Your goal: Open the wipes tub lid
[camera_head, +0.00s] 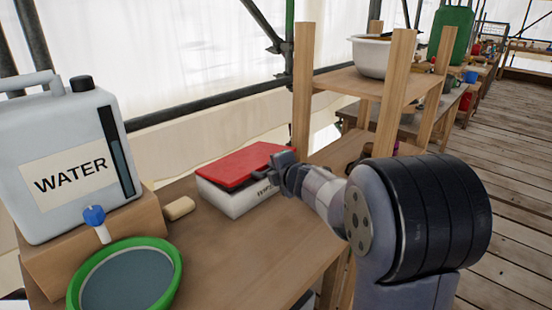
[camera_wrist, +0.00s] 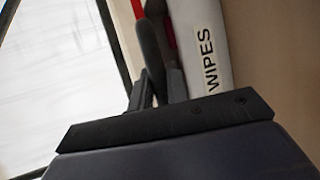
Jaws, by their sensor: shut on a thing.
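The wipes tub (camera_head: 232,199) is a white box with a red lid (camera_head: 240,164) on the wooden bench, and the lid lies over its top. In the wrist view the tub (camera_wrist: 205,30) shows its WIPES label, with a strip of the red lid (camera_wrist: 138,8) beside it. In the wrist view my gripper's fingers (camera_wrist: 156,60) reach up along the tub's side.
Left of the tub are a tan soap bar (camera_head: 179,208), a green-rimmed basin (camera_head: 170,272) and a WATER jerrycan (camera_head: 70,150) with a blue tap (camera_head: 94,215) on a wooden block. A wooden shelf (camera_head: 365,84) with a white bowl (camera_head: 371,60) stands behind right. The front bench top is clear.

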